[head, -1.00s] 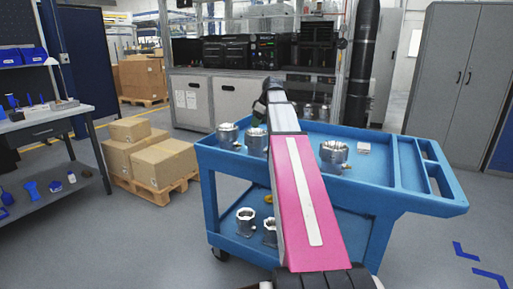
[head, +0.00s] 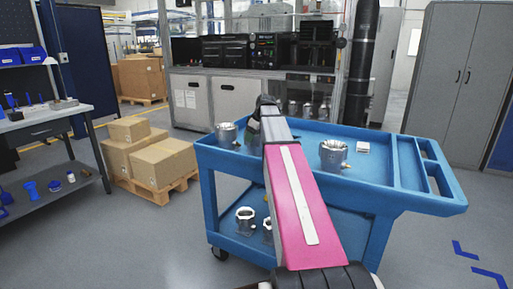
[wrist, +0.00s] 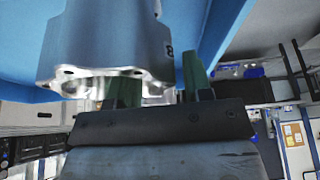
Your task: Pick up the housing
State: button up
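In the head view, one metal housing (head: 227,135) stands at the left end of the blue cart's top tray and another housing (head: 333,155) stands right of my arm. My gripper (head: 254,133) is over the tray between them, mostly hidden by my pink arm. In the wrist view, a silver housing (wrist: 105,40) fills the upper left, very close to my gripper (wrist: 157,70). The green fingers are apart. One overlaps the housing's flanged end; the other is beside its right side. I cannot tell whether they touch it.
The blue cart (head: 375,198) has a raised rim and a handle at right. More housings (head: 245,219) stand on its lower shelf. A small pale block (head: 362,147) lies by the right housing. Boxes on a pallet (head: 157,187) stand to the left.

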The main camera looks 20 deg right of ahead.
grip_shut()
dwell(1.2)
